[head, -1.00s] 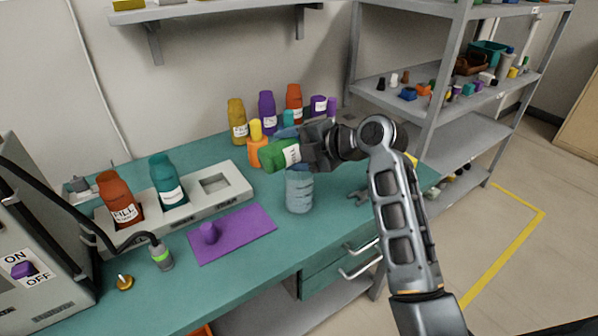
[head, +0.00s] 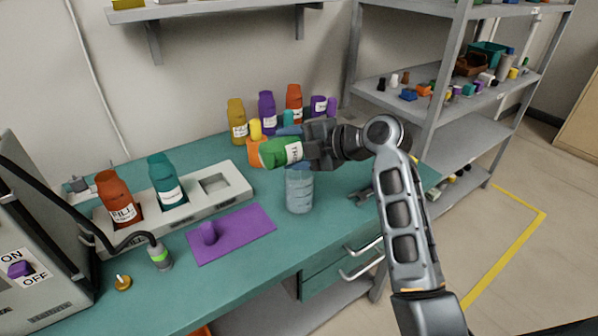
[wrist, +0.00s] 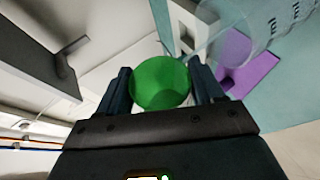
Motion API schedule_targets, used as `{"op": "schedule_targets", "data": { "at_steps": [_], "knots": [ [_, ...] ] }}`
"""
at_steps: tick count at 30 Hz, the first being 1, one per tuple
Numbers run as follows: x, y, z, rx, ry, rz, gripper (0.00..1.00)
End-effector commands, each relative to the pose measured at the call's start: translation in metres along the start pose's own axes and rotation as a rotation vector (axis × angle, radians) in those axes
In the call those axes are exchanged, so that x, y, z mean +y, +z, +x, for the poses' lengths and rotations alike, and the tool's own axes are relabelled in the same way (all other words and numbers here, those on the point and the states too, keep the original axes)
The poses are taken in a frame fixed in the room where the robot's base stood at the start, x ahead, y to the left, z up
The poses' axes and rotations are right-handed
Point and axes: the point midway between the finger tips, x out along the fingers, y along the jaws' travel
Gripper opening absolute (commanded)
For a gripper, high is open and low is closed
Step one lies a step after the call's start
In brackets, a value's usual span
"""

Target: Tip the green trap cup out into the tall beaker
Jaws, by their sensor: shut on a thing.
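The green trap cup (head: 279,152) with a white label is held tilted onto its side, its far end pointing left, above the bench. In the wrist view the green cup (wrist: 160,84) sits between the two fingers. My gripper (head: 308,145) is shut on it. The tall beaker (head: 299,190) is clear with markings and stands upright on the bench, just below the cup and gripper. It also shows at the top right of the wrist view (wrist: 262,22). Whether anything is leaving the cup cannot be told.
A purple mat (head: 240,236) with a purple knobbed piece (head: 208,232) lies left of the beaker. A grey rack (head: 232,193) holds a red and a teal bottle (head: 167,183). Several bottles stand behind the cup. A grey shelf unit (head: 440,110) stands at right.

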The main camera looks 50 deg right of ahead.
Motion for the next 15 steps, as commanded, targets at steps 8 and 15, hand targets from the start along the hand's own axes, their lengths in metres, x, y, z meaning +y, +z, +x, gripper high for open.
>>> {"op": "schedule_targets", "data": {
  "at_steps": [8, 15],
  "knots": [
    [0.0, 0.001, -0.0002, 0.014, 0.011, 0.025, 0.35],
    [0.0001, 0.0017, -0.0005, 0.026, 0.02, 0.047, 0.35]
  ]
}}
